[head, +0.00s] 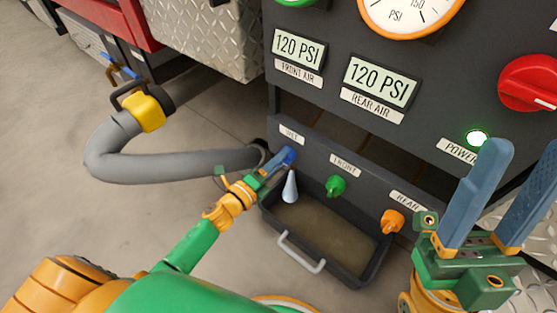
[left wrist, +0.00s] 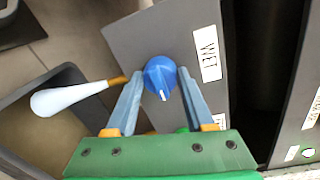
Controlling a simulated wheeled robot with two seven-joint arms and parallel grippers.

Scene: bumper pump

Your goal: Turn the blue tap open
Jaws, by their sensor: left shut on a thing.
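The blue tap (head: 289,156) sits under the "WET" label on the dark panel, above the drain tray. In the left wrist view the blue tap (left wrist: 160,74) is a round knob with a white mark pointing down the picture. My left gripper (head: 283,162) has its two blue fingers on either side of the knob, shut on it. A pale drop-shaped stream (head: 290,187) hangs below the tap in the head view. In the left wrist view it comes off a brass spout (left wrist: 117,80). My right gripper (head: 524,150) is open and empty at the right.
A green tap (head: 335,186) and an orange tap (head: 392,220) sit along the same panel. The tray (head: 349,277) below holds brownish liquid and has a light handle. A grey hose (head: 180,166) with a yellow coupling lies left. Two gauges read 120 PSI; a green power light is lit.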

